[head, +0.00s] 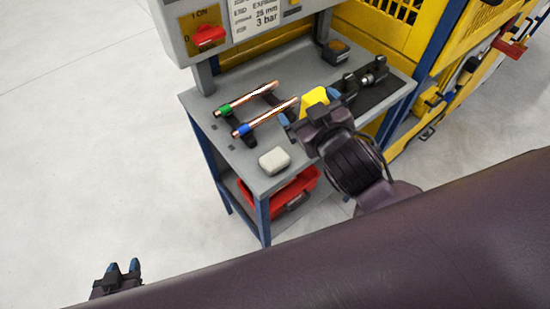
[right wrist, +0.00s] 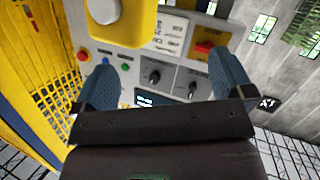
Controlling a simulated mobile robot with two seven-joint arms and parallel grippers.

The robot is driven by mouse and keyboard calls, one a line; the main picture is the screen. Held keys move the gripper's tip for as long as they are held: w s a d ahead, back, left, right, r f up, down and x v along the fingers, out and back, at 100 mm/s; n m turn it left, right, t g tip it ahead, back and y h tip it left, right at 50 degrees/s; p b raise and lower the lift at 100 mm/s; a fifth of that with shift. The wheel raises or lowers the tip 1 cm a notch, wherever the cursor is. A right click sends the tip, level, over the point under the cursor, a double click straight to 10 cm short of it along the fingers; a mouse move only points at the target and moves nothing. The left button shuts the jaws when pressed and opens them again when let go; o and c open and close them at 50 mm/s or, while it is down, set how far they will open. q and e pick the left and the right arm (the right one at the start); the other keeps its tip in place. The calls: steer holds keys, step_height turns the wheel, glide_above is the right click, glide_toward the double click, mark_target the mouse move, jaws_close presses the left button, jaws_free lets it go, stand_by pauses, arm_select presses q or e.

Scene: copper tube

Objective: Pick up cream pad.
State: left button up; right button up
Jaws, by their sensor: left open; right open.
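The cream pad (head: 273,160) is a small rounded block lying on the grey bench top near its front edge, in the head view. My right gripper (head: 310,107) is open above the bench, to the right of and beyond the pad, and apart from it. Its two blue fingers also show in the right wrist view (right wrist: 166,66), with no pad between them. A yellow block (head: 314,97) shows by these fingers in the head view; I cannot tell whether it touches them. My left gripper (head: 123,268) is open and empty at the lower left, over the floor, far from the bench.
Two copper tubes, one with a green end (head: 245,99) and one with a blue end (head: 266,117), lie on dark supports behind the pad. A dark fixture (head: 366,80) stands at the right. A red bin (head: 300,188) sits below. A control panel (head: 240,25) rises behind.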

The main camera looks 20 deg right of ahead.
steer(key=a+r+n+t+y, duration=0.3)
steer(key=a+r+n+y, duration=0.8)
steer(key=a+r+y, duration=0.25)
steer(key=s+a+f+n+g+y, duration=0.1)
steer(key=s+a+n+g+y, duration=0.3)
steer(key=n+g, duration=0.55)
steer(key=s+a+f+n+g+y, duration=0.1)
steer(key=s+a+n+g+y, duration=0.25)
steer(key=a+n+g, duration=0.5)
steer(key=n+h, duration=0.7)
steer(key=h, duration=1.4)
glide_toward(276, 159)
step_height(276, 159, down, 4)
steer(key=shift+w+d+r, duration=0.1)
steer(key=shift+w, duration=0.05)
step_height(276, 159, down, 6)
steer(key=shift+r+p, duration=0.1)
steer(key=shift+p, duration=0.7)
arm_select(q)
steer(key=shift+r, duration=0.65)
arm_select(e)
steer(key=shift+f, duration=0.3)
